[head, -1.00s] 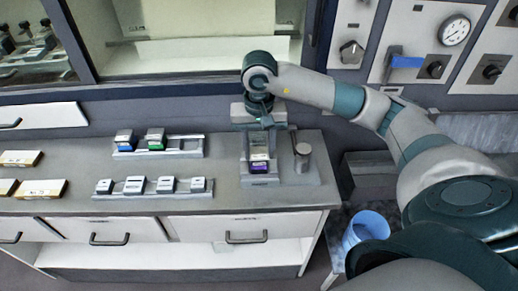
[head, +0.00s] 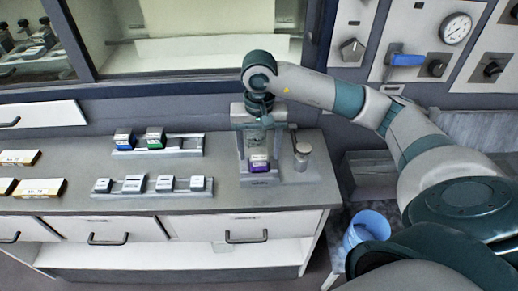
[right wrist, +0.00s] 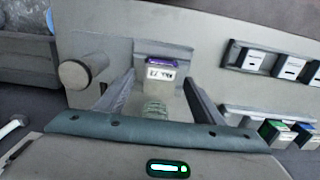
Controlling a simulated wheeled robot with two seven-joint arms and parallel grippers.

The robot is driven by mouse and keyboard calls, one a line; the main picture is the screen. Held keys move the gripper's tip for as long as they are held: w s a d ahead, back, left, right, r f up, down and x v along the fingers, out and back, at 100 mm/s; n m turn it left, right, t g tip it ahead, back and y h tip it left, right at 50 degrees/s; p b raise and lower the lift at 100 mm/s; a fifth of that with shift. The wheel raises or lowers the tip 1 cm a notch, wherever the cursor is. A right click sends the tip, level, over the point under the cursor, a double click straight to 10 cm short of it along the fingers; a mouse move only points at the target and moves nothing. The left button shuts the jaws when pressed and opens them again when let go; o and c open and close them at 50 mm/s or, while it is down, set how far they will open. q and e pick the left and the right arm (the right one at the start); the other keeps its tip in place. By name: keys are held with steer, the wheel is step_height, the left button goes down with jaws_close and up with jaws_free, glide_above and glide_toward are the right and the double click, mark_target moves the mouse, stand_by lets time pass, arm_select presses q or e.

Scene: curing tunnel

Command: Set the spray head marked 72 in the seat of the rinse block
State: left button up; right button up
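The spray head with a purple band (head: 259,166) stands at the front of the grey rinse block (head: 282,187). In the right wrist view the spray head (right wrist: 160,70) shows a white label; its mark looks like 72 but is small. It appears to sit in the block's recess; how deeply I cannot tell. My right gripper (head: 257,150) is above and behind it in the head view. In the right wrist view its two fingers (right wrist: 158,88) are spread apart, with a gap to the spray head. A greenish ribbed piece (right wrist: 155,108) shows between them. My left gripper is out of view.
A metal cylinder (head: 302,155) stands at the block's right side. Left of the block, a rear rack (head: 185,149) holds blue and green heads, and a front rack (head: 153,189) holds several pale-topped ones. Yellow-edged boxes (head: 40,188) lie far left. A blue bucket (head: 368,228) is below right.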

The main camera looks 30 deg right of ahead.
steer(key=shift+r, duration=0.5)
step_height(320, 180, up, 16)
steer(key=b, duration=0.2)
steer(key=shift+r+b, duration=0.2)
steer(key=shift+b, duration=0.2)
stand_by(0.9)
